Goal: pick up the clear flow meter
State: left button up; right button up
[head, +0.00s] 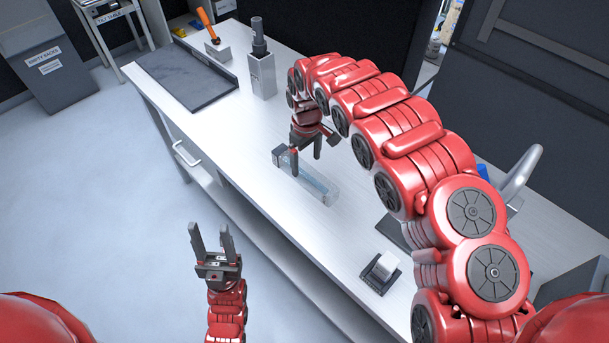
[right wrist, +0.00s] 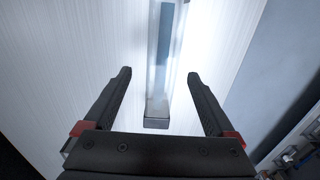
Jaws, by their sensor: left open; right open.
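The clear flow meter (head: 316,186) lies on the white bench, a long transparent box with a bluish inside and a grey end block. My right gripper (head: 306,163) is open above its grey-block end. In the right wrist view the flow meter (right wrist: 161,70) runs away from me between the two open fingers (right wrist: 160,75), with its grey end nearest. I cannot tell the exact height of the fingers over it. My left gripper (head: 212,236) is open and empty, out over the floor in front of the bench.
The white bench (head: 245,155) has free room around the flow meter. A dark mat (head: 187,78), a grey holder (head: 262,76) with a dark tool and an orange-handled tool (head: 208,25) stand at the far left. A small white block in a black holder (head: 381,270) sits near the front right.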

aim_at(304, 169)
jog(key=shift+f+p, duration=0.3)
jog(key=shift+p, duration=0.05)
jog(key=f, duration=0.1)
jog(key=f+p, duration=0.1)
jog(key=f, duration=0.2)
jog(key=shift+a+p, duration=0.3)
jog(key=shift+p, duration=0.1)
jog(key=shift+d+f, duration=0.1)
jog(key=shift+f, duration=0.25)
grip_shut()
